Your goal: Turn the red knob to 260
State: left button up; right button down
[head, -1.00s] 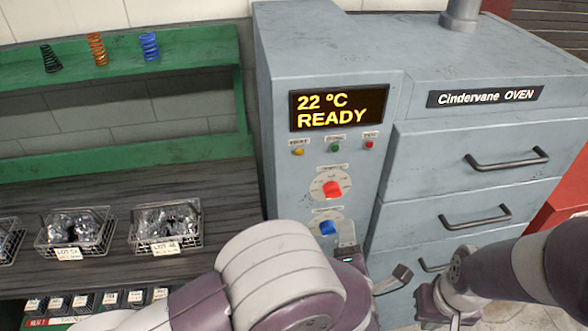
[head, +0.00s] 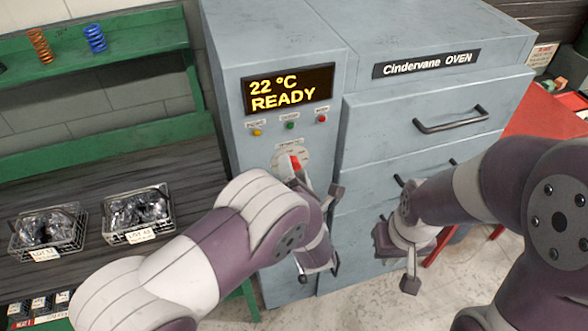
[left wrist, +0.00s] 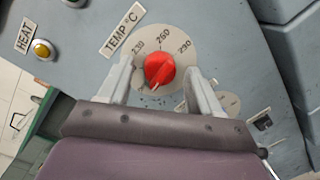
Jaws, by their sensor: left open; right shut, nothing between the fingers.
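The red knob (head: 295,163) sits at the centre of a pale round dial on the grey oven's front panel, partly covered by my left gripper in the head view. In the left wrist view the red knob (left wrist: 159,69) lies between the fingers, below the label TEMP °C, with 230, 260 and 290 on the dial (left wrist: 184,52). A small pale mark shows near the knob's lower edge. My left gripper (head: 314,180) is open, its fingers on either side of the knob; I cannot tell whether they touch it. My right gripper (head: 397,266) is shut and empty, right of the panel.
The oven display (head: 289,89) reads 22 °C READY. Yellow, green and red buttons (head: 290,125) sit below it. Oven drawers with bar handles (head: 451,120) are to the right. Wire baskets (head: 138,215) stand on the dark bench at left. A red table (head: 535,121) is at far right.

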pick_arm(q)
jog(key=c, duration=1)
jog(key=shift+c, duration=0.2)
jog(key=m+y, duration=0.1)
jog(key=m, duration=0.7)
jog(key=m+g+y+p, duration=0.1)
jog(key=m, duration=0.6)
jog(key=m+g, duration=0.1)
jog(key=m, duration=0.7)
jog(key=shift+d+m+y, duration=0.2)
jog(key=shift+m+y, duration=0.1)
jog(key=shift+y, duration=0.1)
jog(key=shift+m+y+p, duration=0.4)
jog(key=shift+m+p, duration=0.2)
jog(key=shift+m, duration=1.1)
jog(key=shift+f+m, duration=0.1)
jog(key=shift+m, duration=0.2)
